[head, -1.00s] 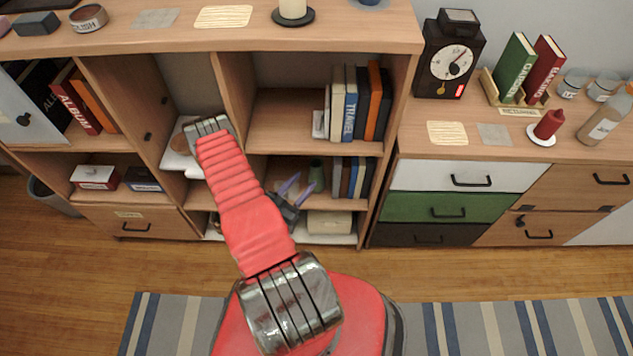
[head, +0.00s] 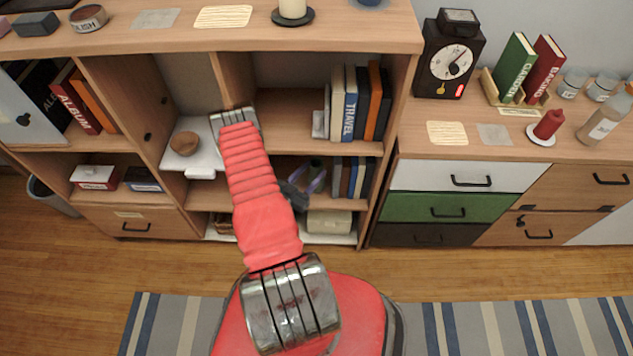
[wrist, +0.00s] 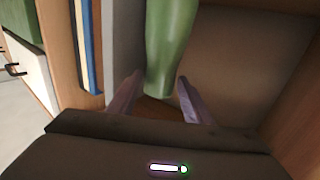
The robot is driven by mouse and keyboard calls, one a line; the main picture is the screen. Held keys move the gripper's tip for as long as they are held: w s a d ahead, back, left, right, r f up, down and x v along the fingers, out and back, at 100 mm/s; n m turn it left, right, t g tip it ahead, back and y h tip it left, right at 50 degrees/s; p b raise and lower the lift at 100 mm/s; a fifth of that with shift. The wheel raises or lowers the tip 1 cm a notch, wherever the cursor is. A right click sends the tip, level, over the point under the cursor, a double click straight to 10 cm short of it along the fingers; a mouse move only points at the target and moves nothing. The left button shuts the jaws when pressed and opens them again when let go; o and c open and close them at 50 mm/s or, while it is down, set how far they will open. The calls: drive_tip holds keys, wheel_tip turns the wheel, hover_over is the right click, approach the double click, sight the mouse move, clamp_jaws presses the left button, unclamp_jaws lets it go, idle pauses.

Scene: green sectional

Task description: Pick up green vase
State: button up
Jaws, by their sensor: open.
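The green vase (wrist: 170,45) shows in the wrist view, reaching from the top edge down to the space between my fingertips. My gripper (wrist: 157,98) is open, with one purple finger on each side of the vase's lower end in the picture. I cannot tell whether either finger touches it. In the head view my gripper (head: 309,174) is inside the lower middle shelf compartment, left of the books, and the vase is mostly hidden there by the gripper.
Upright books (head: 352,177) stand close to the right of my gripper. A shelf board (head: 290,141) lies just above it. A beige box (head: 330,222) sits in the compartment below. A brown bowl (head: 184,143) rests on a white surface to the left.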

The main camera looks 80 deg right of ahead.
drive_tip(key=shift+x, duration=1.6)
drive_tip(key=shift+r, duration=0.1)
drive_tip(key=shift+c, duration=0.7)
clamp_jaws()
